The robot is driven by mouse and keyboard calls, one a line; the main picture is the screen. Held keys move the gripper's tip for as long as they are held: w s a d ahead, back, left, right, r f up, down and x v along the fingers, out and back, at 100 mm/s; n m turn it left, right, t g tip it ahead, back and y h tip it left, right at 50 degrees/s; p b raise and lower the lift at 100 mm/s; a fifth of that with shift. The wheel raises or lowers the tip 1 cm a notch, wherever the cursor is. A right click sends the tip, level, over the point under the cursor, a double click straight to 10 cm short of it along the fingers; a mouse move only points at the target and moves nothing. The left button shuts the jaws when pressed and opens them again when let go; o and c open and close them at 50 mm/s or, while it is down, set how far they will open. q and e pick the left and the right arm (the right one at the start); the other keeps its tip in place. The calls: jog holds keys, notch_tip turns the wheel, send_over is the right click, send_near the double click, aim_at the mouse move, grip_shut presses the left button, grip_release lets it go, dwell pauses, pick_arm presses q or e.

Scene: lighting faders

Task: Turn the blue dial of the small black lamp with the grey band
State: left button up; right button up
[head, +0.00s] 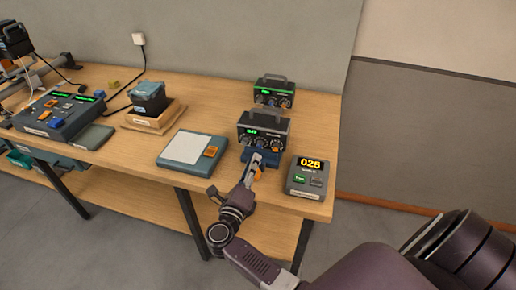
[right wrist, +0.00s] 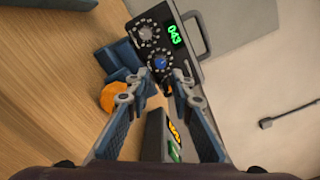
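The small black lamp with a grey band (head: 263,129) stands near the right end of the table, with a carry handle, a green display and a row of dials on its front. In the right wrist view its display (right wrist: 174,35) reads 043. The blue dial (right wrist: 161,63) lies just beyond my fingertips, roughly between them; contact cannot be made out. A grey dial (right wrist: 146,33) sits beside it. My right gripper (head: 258,158) is in front of the lamp. In the right wrist view its fingers (right wrist: 160,82) are apart with nothing held. My left gripper is not in view.
A similar black lamp with a green band (head: 273,92) stands behind. A grey box with a yellow display (head: 306,178) is close on the right. A pale-topped panel (head: 187,147) with an orange button lies to the left. A wall rises behind the table.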

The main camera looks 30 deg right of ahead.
aim_at(259, 147)
jog(key=p+x, duration=0.1)
jog(key=x, duration=0.4)
jog(key=shift+w+d+r, duration=0.15)
jog(key=shift+w+d, duration=0.5)
jog(key=shift+d, duration=0.05)
grip_shut()
